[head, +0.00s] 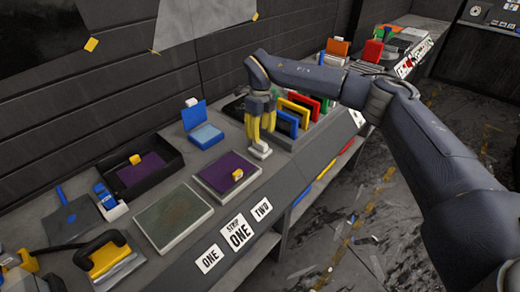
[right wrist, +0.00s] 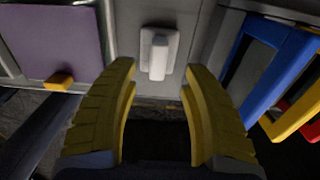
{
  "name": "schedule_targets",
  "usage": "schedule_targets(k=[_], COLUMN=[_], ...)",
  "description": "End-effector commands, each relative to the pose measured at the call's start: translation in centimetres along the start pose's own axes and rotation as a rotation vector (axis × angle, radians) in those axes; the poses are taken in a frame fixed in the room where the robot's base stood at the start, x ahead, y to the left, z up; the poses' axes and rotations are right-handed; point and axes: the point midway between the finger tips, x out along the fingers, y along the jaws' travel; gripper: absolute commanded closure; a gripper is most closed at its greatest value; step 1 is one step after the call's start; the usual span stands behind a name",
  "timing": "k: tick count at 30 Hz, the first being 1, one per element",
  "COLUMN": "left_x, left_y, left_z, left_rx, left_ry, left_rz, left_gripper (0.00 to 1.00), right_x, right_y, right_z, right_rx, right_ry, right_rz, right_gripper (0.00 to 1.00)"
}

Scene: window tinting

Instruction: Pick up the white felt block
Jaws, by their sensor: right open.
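The white felt block (head: 260,150) stands on the grey bench, just below the fingertips of my right gripper (head: 261,130) in the head view. In the right wrist view the white felt block (right wrist: 158,53) appears upright, with a narrower raised part on its face. It lies beyond the fingertips and between their lines. My right gripper (right wrist: 158,70) has its two yellow fingers apart with nothing between them. I see no contact with the block. My left gripper is not in view.
A purple pad (head: 228,173) with a yellow knob lies left of the block. Coloured upright frames (head: 300,108) stand close on the right, with blue nearest in the right wrist view (right wrist: 265,50). A greenish panel (head: 173,215) and a black tray (head: 113,183) lie further left.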

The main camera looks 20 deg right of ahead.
Motion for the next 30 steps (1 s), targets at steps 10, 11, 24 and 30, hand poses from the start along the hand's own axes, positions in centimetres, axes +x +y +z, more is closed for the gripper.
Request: schedule_targets(k=[10,11,24,30], left_x=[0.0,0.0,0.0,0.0], left_y=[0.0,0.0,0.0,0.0], left_z=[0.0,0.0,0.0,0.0], left_rx=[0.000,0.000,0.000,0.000], left_ry=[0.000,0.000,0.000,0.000], left_rz=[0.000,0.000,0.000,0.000], left_gripper=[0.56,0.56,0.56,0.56], right_x=[3.8,4.1,5.2,5.2], right_y=[0.3,0.3,0.3,0.3], right_z=[0.0,0.0,0.0,0.0], right_rx=[0.000,0.000,0.000,0.000], right_ry=[0.001,0.001,0.000,0.000], right_rz=[0.002,0.002,0.000,0.000], right_gripper=[0.53,0.53,0.53,0.71])
